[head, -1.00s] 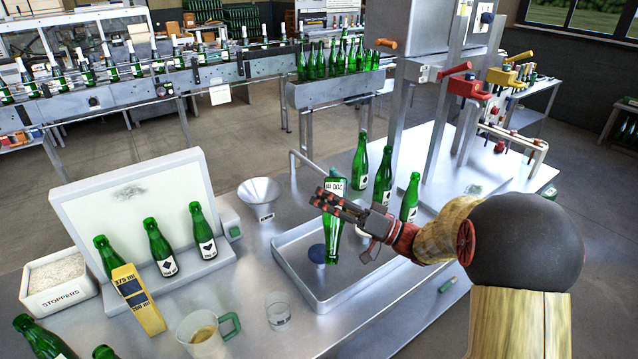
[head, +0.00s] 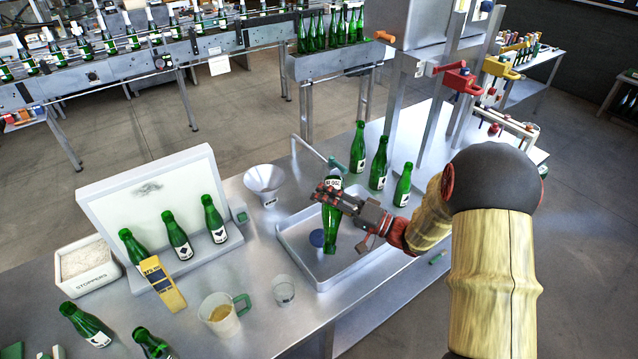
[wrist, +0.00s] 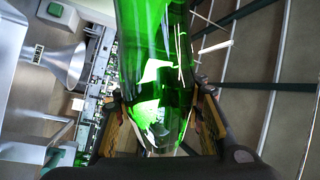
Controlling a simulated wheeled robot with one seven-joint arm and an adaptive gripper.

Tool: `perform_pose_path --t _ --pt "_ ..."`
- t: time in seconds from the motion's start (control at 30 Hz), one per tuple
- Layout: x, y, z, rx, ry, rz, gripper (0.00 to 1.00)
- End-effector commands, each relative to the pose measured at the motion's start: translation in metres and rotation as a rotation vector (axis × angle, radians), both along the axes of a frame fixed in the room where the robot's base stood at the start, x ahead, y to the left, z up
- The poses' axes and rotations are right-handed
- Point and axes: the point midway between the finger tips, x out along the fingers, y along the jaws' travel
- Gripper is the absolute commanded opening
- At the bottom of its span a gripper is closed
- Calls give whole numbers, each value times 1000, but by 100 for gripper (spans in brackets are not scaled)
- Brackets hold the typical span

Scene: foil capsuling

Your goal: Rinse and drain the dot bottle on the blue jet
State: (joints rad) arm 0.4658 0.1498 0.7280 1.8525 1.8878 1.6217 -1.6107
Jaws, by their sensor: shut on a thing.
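My gripper (head: 328,197) is shut on a green bottle (head: 333,222) above the metal tray. Its white label is at the upper end and the lettering looks upside down, so the bottle appears inverted. No dot can be made out on it. The wrist view shows its green glass (wrist: 160,70) close up between the fingers. The blue jet (head: 317,238), a small round blue disc in the tray (head: 292,262), lies just left of the bottle's lower end. Whether they touch cannot be told.
Three green bottles, one being the middle one (head: 379,168), stand behind the tray. A funnel (head: 264,180) stands left of it. A jug (head: 222,313) and glass (head: 284,290) are in front.

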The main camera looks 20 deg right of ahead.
Motion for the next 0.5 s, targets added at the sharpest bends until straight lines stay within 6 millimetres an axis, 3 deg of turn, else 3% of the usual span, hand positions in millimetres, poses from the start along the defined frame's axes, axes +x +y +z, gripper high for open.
perform_pose_path --t 0.5 --pt "0 0 6 91 225 0 0"
